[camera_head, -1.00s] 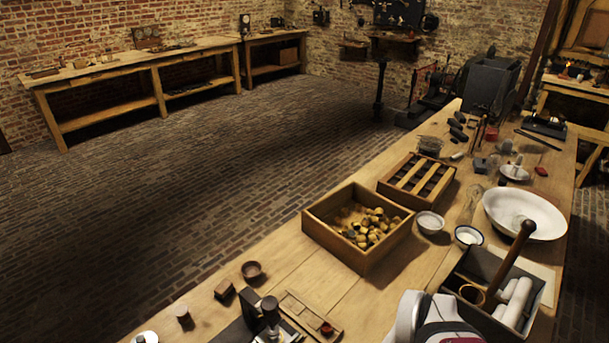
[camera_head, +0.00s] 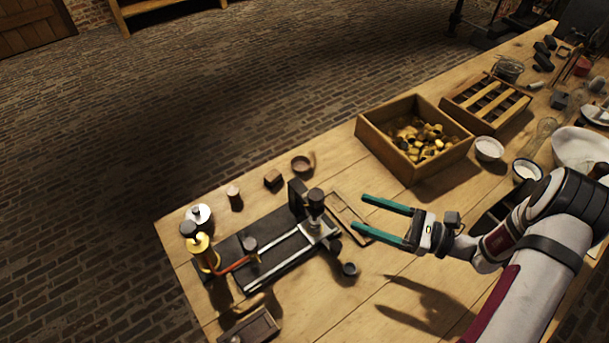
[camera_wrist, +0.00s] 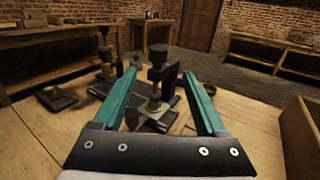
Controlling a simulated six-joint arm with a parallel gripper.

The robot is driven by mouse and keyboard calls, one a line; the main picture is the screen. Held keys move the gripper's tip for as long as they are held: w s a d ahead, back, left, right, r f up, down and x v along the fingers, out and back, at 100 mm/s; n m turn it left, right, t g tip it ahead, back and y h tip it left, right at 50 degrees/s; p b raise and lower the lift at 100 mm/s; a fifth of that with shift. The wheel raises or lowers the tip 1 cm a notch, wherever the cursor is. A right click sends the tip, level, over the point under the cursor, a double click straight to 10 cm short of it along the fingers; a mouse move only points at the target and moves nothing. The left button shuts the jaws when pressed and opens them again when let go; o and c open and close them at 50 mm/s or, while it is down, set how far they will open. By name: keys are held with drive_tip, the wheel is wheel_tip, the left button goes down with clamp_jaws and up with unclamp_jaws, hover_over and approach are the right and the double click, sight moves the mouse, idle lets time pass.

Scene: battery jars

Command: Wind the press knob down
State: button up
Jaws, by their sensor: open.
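The press (camera_head: 275,252) is a dark metal frame with pale bars, lying along the near left part of the workbench. Its dark knob (camera_head: 316,196) stands upright on a post at the right end of the press. The knob also shows in the wrist view (camera_wrist: 158,52), between and beyond the fingers. My gripper (camera_head: 358,215) has two long green fingers, spread open with nothing between them. It is to the right of the knob, pointing left toward it, and appears apart from it. In the wrist view my gripper (camera_wrist: 150,75) frames the knob and its post.
A wooden tray (camera_head: 343,218) lies beside the press. A brass cylinder (camera_head: 203,252) and a pale-lidded jar (camera_head: 200,217) stand at the bench's left end. A box of yellowish pieces (camera_head: 408,175) stands behind my gripper. Bare bench (camera_head: 355,310) lies in front.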

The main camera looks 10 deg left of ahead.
sight(316, 199)
drive_tip(key=x, duration=1.5)
drive_tip(key=shift+s, duration=0.2)
clamp_jaws()
